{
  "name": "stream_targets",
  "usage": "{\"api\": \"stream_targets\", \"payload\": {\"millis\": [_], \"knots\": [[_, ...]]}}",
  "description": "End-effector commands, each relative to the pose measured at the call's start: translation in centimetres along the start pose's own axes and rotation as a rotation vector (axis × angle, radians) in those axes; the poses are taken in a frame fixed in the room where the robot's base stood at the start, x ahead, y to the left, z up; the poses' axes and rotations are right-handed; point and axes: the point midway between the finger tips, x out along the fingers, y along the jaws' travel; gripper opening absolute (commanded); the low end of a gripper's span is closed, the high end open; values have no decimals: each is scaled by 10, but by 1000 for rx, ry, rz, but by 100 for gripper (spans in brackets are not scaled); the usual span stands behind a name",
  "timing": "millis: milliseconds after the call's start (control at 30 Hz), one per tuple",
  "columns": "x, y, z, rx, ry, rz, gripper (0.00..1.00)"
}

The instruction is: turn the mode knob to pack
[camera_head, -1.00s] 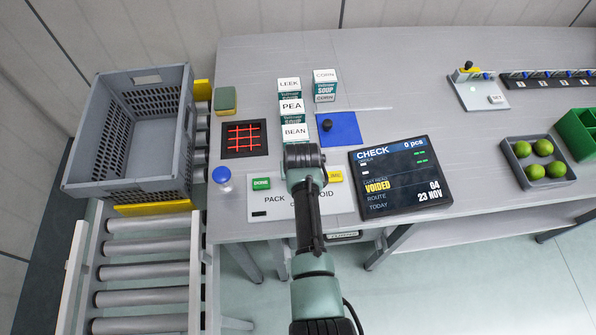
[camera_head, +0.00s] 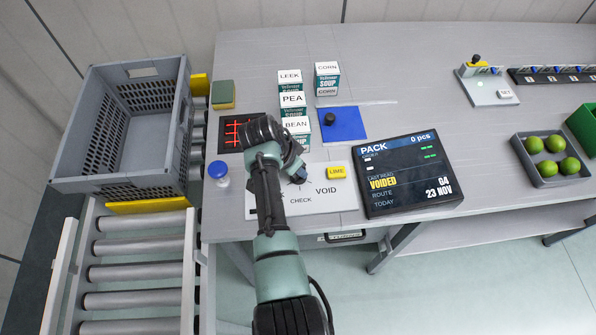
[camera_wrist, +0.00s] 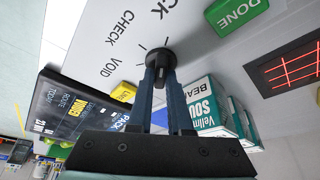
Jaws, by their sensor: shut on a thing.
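The mode knob (camera_wrist: 160,56) is black and sits on the white mode panel (camera_head: 325,201), which is marked PACK, CHECK and VOID. My gripper (camera_wrist: 162,82) is shut on the knob, its two fingers on either side of it in the wrist view. In the head view my arm covers part of the panel and most of the PACK word, and the knob is barely visible beside my gripper (camera_head: 298,174). The display (camera_head: 408,176) beside the panel reads PACK, 0 pcs. The knob's exact pointer direction is hard to tell.
A grey crate (camera_head: 120,188) is at left.

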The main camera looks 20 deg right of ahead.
Motion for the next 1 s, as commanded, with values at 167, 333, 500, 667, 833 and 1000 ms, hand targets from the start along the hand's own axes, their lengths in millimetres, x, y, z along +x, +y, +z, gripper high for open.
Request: {"api": "stream_targets", "payload": {"millis": [167,333,500,667,833,1000], "knots": [[1,-2,0,82,1,30,0],[0,-1,0,126,1,50,0],[-1,-1,-1,146,1,57,0],[-1,-1,-1,149,0,58,0],[-1,-1,-1,149,0,58,0],[-1,-1,-1,148,0,58,39]]}}
